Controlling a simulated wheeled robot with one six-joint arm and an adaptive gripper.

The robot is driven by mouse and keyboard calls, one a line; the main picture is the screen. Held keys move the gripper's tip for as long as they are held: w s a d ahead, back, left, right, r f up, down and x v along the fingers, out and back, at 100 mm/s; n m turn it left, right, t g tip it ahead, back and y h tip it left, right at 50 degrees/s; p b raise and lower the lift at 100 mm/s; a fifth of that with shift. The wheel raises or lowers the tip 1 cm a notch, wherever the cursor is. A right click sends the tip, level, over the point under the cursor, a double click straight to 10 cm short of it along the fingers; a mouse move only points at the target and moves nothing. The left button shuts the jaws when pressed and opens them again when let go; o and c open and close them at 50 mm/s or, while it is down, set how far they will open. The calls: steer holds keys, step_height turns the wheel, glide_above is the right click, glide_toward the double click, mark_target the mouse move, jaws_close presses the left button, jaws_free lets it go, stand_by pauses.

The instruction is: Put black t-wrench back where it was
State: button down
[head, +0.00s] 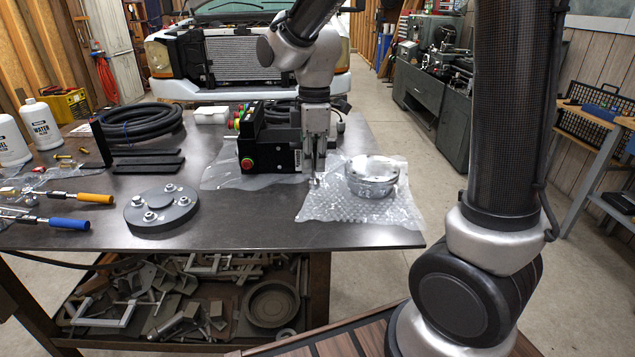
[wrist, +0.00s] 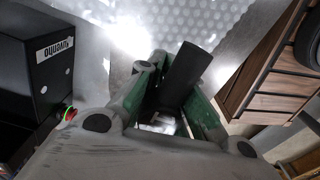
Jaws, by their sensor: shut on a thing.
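My gripper (head: 316,180) points down over the table, between the black control box and a round metal part. In the wrist view, my gripper (wrist: 170,95) has its green-lined fingers shut on a black bar-like piece (wrist: 187,70), which appears to be the black t-wrench. Its far end sticks out past the fingers, over bubble wrap. The rest of the wrench is hidden by the fingers, so I cannot tell its crossbar. In the head view the wrench is hard to make out against the gripper.
The black control box (head: 268,148) with buttons stands close to the left of my gripper. The round metal part (head: 371,172) sits on bubble wrap (head: 345,212) at right. A grey disc with bolts (head: 161,208) lies at the front left. Bare table (head: 255,230) lies between.

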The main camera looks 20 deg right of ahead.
mark_target(313, 177)
steer(key=shift+f, duration=2.15)
steer(key=shift+f, duration=0.1)
steer(key=c, duration=1.5)
jaws_free()
